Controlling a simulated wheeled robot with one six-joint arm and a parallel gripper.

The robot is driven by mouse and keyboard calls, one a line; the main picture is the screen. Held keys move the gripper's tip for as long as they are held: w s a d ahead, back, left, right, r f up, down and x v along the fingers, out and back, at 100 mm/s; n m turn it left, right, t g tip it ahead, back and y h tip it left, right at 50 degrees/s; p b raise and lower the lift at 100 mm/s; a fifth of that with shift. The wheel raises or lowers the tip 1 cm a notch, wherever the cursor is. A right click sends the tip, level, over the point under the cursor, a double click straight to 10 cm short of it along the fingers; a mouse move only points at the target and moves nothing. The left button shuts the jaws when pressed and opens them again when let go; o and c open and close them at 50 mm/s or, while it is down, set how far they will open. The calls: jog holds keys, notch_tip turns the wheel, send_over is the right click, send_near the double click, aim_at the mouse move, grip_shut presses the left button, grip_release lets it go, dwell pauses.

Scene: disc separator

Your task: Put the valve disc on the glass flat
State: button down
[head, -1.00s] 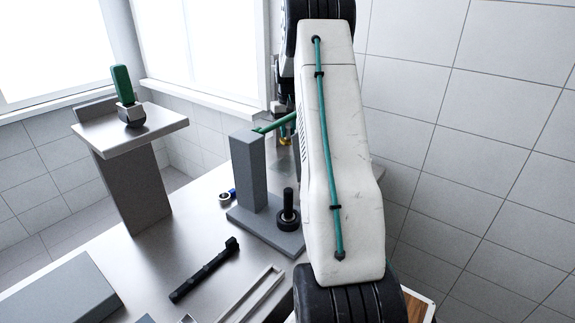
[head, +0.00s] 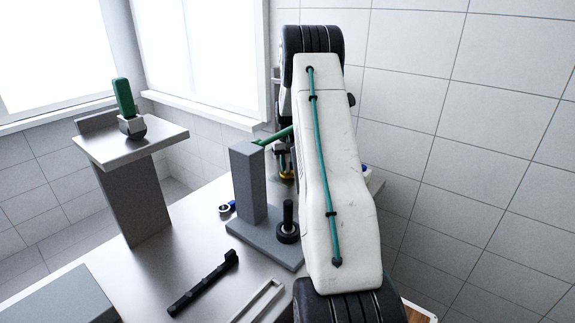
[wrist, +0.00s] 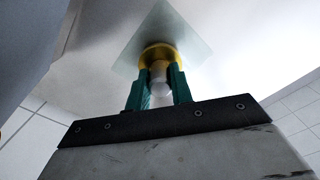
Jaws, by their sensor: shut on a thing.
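The valve disc (wrist: 157,50), a gold disc with a pale grey stem, is between the green fingers of my gripper (wrist: 159,72) in the wrist view. The fingers are shut on it, apparently at the stem. The glass flat (wrist: 180,22), a pale green see-through plate, lies just beyond the disc. I cannot tell whether the disc touches it. In the head view my arm hides most of my gripper; a bit of gold (head: 287,174) shows left of the arm. The glass flat is hidden there.
Left of my arm stands a grey post (head: 248,182) with a green bar at its top and a black peg (head: 288,222) on its base.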

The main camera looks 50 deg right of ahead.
jog(key=c, duration=1.2)
grip_release()
jog(key=shift+f, duration=0.15)
jog(key=shift+c, duration=0.2)
